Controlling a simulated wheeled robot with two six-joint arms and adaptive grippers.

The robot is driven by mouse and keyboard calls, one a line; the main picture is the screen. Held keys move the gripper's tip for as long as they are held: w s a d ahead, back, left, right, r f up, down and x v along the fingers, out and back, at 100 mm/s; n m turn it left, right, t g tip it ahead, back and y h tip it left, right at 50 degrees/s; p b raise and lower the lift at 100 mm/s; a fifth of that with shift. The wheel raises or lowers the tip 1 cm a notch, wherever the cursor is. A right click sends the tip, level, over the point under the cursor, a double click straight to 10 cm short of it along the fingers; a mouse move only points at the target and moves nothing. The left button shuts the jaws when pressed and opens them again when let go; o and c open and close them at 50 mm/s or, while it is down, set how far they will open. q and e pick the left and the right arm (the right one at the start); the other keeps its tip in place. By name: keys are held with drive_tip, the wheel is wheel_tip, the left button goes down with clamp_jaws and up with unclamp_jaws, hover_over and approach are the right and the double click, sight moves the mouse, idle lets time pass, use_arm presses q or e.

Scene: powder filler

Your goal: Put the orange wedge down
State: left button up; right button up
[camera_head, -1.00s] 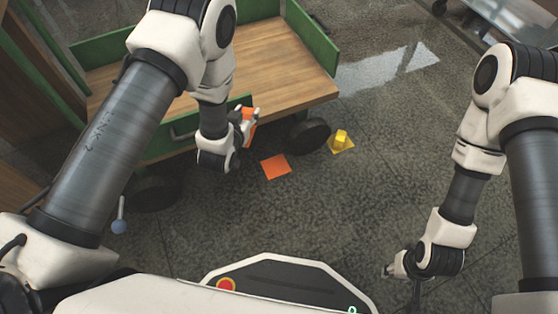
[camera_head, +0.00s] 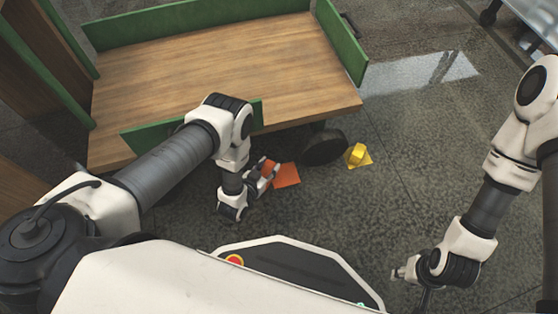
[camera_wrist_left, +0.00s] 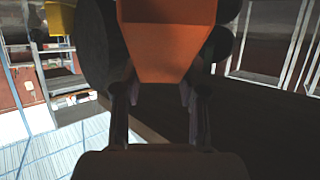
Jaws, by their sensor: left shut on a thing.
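The orange wedge (camera_head: 267,168) is in my left gripper (camera_head: 270,177), near the floor in front of the cart. In the left wrist view, the wedge (camera_wrist_left: 168,45) sits between the two fingers of the gripper (camera_wrist_left: 160,95). I cannot tell how high the wedge is above the floor. My right gripper (camera_head: 398,273) hangs over bare floor at the lower right, far from the wedge; its fingers are too small to read.
A wooden cart (camera_head: 210,62) with green side boards stands behind my left arm. The floor between there and my right arm is clear.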

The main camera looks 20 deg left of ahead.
use_arm(q)
drive_tip(key=b+x, duration=0.1)
drive_tip(key=x, duration=0.1)
drive_tip(key=r+b+x, duration=0.1)
drive_tip(key=x, duration=0.4)
drive_tip(key=shift+w+a+r+b, duration=0.15)
drive_tip(key=shift+w+a+b, duration=0.15)
drive_tip(key=shift+b, duration=0.1)
wheel_tip(320, 180, down, 3)
drive_tip(key=shift+f+b, duration=0.1)
drive_tip(key=shift+b, duration=1.1)
clamp_jaws()
drive_tip(key=o, duration=1.2)
unclamp_jaws()
drive_tip(key=shift+o, duration=0.2)
use_arm(e)
wheel_tip(320, 180, down, 6)
drive_tip(key=shift+w, duration=0.1)
